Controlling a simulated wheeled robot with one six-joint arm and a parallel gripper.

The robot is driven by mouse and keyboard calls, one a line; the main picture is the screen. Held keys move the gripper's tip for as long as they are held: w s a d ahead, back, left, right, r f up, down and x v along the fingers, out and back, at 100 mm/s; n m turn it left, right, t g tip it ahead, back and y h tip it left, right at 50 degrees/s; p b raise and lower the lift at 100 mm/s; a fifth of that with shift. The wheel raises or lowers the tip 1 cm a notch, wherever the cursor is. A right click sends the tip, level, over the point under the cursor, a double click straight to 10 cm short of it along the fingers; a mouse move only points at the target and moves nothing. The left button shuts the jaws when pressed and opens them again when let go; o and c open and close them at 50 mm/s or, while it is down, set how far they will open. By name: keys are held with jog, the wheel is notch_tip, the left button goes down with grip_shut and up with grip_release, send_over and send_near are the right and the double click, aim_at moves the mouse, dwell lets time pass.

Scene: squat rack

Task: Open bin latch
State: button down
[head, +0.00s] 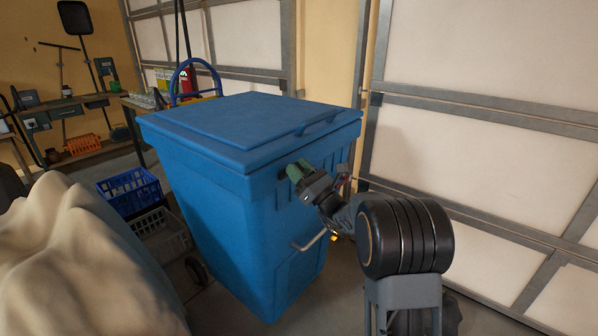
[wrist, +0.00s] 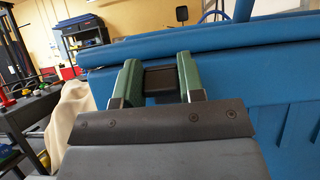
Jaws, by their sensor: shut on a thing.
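A large blue bin (head: 225,205) stands upright in the middle of the head view, with its flat blue lid (head: 240,122) down. In the wrist view, a small dark latch (wrist: 160,80) sits on the bin's side just below the lid rim. My gripper (wrist: 160,82) has its two green fingers on either side of the latch and is shut on it. In the head view, my gripper (head: 297,170) reaches the bin's side from the right, just under the lid. The latch itself is hidden there by the fingers.
A beige draped thing (head: 85,260) fills the lower left. Blue and grey crates (head: 130,188) stand on the floor left of the bin. A workbench (head: 85,150) is at the far left. A white panelled door (head: 500,165) is close on the right.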

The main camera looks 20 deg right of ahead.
jog(key=c, duration=0.7)
grip_release()
jog(key=v, duration=1.3)
jog(key=shift+s+d+f, duration=0.2)
jog(key=shift+s, duration=0.1)
